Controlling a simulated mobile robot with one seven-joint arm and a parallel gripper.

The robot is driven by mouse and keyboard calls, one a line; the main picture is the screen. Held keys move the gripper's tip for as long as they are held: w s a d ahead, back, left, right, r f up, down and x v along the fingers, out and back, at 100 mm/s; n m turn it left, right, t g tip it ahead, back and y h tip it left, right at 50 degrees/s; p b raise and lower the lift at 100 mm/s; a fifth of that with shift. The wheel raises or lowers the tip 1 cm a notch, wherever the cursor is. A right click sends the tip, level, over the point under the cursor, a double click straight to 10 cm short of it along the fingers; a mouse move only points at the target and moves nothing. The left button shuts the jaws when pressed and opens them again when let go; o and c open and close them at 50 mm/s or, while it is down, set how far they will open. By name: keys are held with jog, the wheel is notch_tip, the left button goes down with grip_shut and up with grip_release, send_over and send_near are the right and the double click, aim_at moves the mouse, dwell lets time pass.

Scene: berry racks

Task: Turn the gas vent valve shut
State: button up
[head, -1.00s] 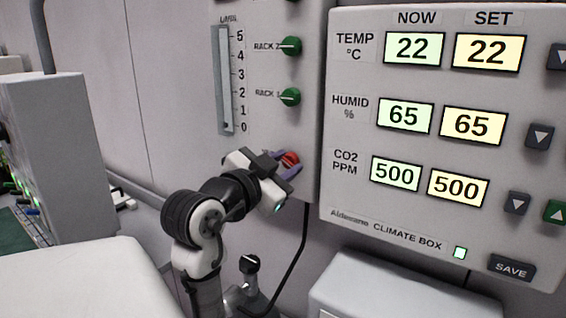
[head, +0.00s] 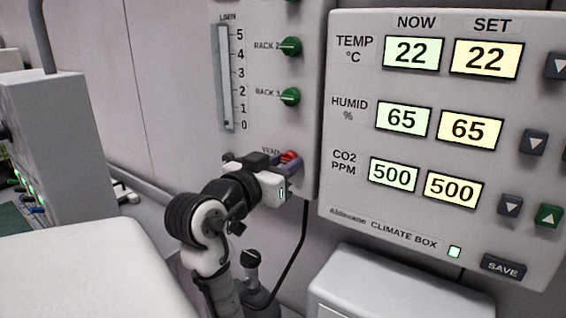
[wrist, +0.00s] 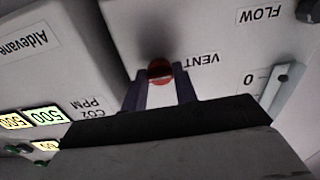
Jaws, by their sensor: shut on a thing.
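The vent valve is a red knob (head: 290,156) low on the grey flow panel (head: 268,125), beside the VENT label. In the wrist view the red knob (wrist: 159,70) sits between the ends of my two dark purple fingers. My gripper (head: 288,163) is shut on the knob, and its body lies nearly level in front of the panel. The fingers and gripper body hide the lower part of the knob in the head view. I cannot tell the knob's exact turn angle.
Green rack knobs (head: 290,97) and a flow tube (head: 226,80) are above the vent knob. The climate box (head: 330,170) stands close on the right. A pale box (head: 385,285) lies below it. A black-topped fitting (head: 250,258) stands below my gripper.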

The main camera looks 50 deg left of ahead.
jog(key=o, duration=1)
jog(key=shift+c, duration=0.2)
jog(key=b+v, duration=0.3)
jog(key=v, duration=1.1)
jog(key=shift+w+a+r, duration=0.1)
jog(key=shift+w, duration=0.05)
